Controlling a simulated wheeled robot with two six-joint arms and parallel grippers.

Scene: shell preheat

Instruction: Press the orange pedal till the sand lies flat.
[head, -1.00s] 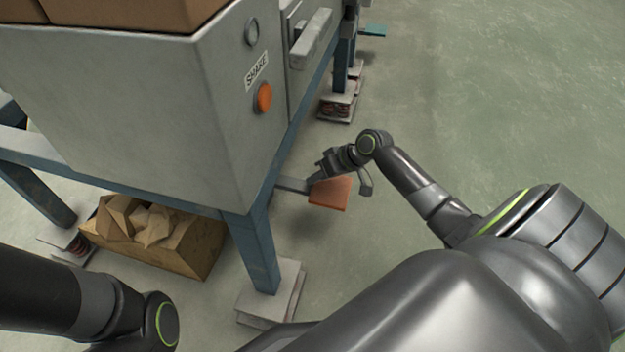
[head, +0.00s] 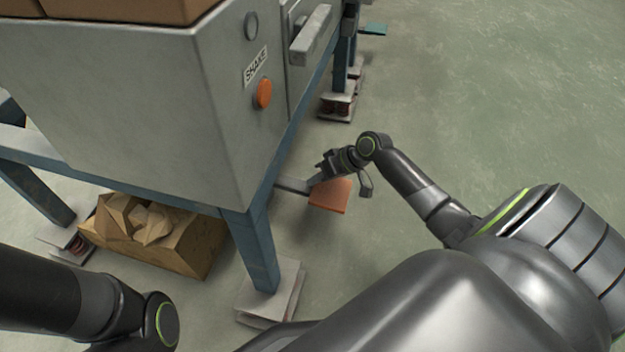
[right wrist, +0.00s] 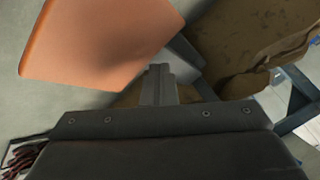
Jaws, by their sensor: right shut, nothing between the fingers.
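The orange pedal (head: 331,196) sticks out on a grey lever from the blue frame's side, low above the floor. My right gripper (head: 325,168) is shut and empty, over the pedal's inner edge by the lever. In the right wrist view, the pedal (right wrist: 95,40) fills the upper left, and the shut fingers (right wrist: 158,82) are beside its edge; I cannot tell whether they touch it. My left gripper is not in view. The sand is hidden in the head view; cardboard boxes (head: 120,10) show at the top of the grey machine (head: 110,90).
The machine has a round orange button (head: 264,94) under a SHAKE label (head: 255,67). A crumpled brown box (head: 155,235) lies under the frame. Spring feet (head: 270,293) carry the blue legs (head: 255,250). A teal pedal (head: 373,28) is farther back. Open floor lies to the right.

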